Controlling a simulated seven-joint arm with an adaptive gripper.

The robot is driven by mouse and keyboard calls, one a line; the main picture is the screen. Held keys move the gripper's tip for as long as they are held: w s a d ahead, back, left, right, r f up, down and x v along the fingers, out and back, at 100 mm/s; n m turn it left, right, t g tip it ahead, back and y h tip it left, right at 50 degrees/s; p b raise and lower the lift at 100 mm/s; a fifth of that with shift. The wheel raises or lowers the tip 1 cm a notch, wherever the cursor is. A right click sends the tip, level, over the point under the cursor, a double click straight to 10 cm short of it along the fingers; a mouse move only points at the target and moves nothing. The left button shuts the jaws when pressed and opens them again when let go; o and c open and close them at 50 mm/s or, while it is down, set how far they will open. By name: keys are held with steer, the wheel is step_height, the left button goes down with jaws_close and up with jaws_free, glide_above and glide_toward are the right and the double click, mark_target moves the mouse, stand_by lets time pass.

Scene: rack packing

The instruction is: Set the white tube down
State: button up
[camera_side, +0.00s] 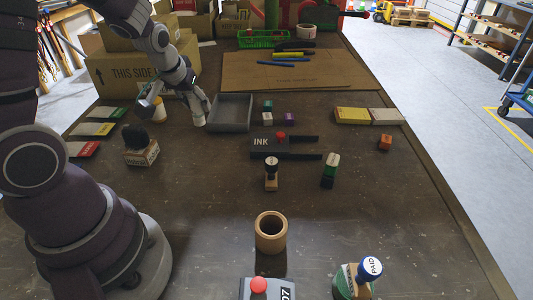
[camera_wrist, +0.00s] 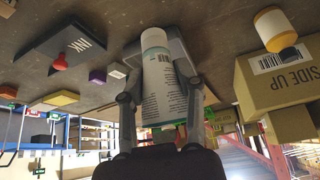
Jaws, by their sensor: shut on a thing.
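The white tube (camera_side: 198,116) is held by my gripper (camera_side: 180,104) at the back left of the table, just left of the grey tray (camera_side: 231,126). It looks roughly upright with a slight tilt, low over the table; I cannot tell whether its lower end touches. In the wrist view the white tube (camera_wrist: 160,85) lies between the two fingers of my gripper (camera_wrist: 160,105). It has printed text and a green band near the gripper end. Part of the grey tray (camera_wrist: 182,58) shows behind it.
A white bottle with a yellow part (camera_side: 159,108) stands close left of my gripper. Cardboard boxes (camera_side: 120,75) are behind. The ink pad (camera_side: 268,145), small blocks (camera_side: 267,118) and a stamp (camera_side: 271,175) lie to the right. Table space in front of the tray is clear.

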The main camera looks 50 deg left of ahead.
steer(key=shift+n, duration=0.5)
steer(key=f, duration=0.2)
steer(key=s+a+f, duration=0.1)
steer(key=f, duration=0.2)
steer(key=s+f, duration=0.1)
steer(key=f, duration=0.2)
steer(key=shift+a, duration=0.25)
steer(key=shift+f, duration=0.15)
steer(key=o, duration=1)
steer(key=shift+c, duration=0.2)
steer(key=shift+r, duration=0.4)
steer(key=s+d+r+m+h, duration=0.1)
steer(key=s+d+r+m, duration=0.3)
steer(key=d+r, duration=0.4)
steer(key=s+d+r+m+h, duration=0.2)
steer(key=s+d+r+m, duration=0.2)
steer(key=d+r, duration=0.4)
steer(key=shift+r+t, duration=0.3)
steer(key=shift+r, duration=0.45)
